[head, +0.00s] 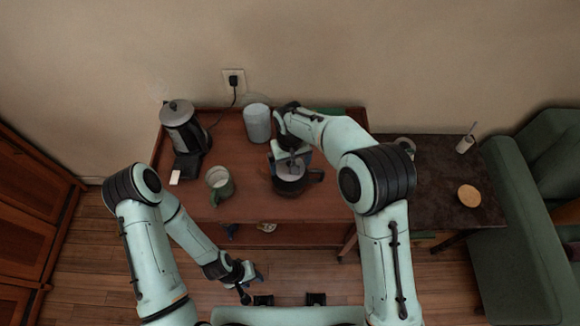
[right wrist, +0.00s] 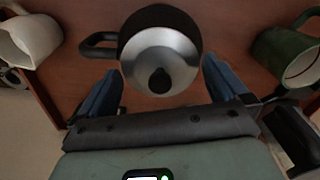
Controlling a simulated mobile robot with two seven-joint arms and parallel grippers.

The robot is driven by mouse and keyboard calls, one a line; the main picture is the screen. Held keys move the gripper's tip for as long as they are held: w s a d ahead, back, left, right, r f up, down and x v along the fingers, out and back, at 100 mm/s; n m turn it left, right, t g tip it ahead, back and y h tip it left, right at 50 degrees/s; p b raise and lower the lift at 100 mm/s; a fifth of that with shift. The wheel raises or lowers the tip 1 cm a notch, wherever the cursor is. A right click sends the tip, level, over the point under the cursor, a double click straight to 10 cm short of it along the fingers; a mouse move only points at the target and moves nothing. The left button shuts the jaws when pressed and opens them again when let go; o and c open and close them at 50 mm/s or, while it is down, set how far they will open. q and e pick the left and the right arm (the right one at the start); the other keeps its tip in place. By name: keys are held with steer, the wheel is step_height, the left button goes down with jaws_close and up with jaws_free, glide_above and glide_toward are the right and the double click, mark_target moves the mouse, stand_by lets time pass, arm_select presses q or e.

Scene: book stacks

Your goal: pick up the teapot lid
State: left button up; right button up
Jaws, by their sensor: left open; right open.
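The teapot (head: 288,187) is dark, with its handle to the right, and stands on the brown wooden table. Its lid (right wrist: 145,63) is silver with a black knob and sits on the pot in the right wrist view. My right gripper (head: 290,158) is above the teapot, pointing down. In the right wrist view its two blue fingers (right wrist: 160,70) are open, one on each side of the lid, and hold nothing. Whether they touch the lid I cannot tell. My left gripper (head: 250,281) is open and empty, low in front of the table.
A kettle (head: 182,128) stands at the table's back left and a white canister (head: 257,124) at the back. A green mug (head: 219,184) is left of the teapot. A dark side table (head: 440,175) with a round coaster (head: 469,195) adjoins a green sofa (head: 510,220).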

steer(key=shift+s, duration=0.1)
jaws_close()
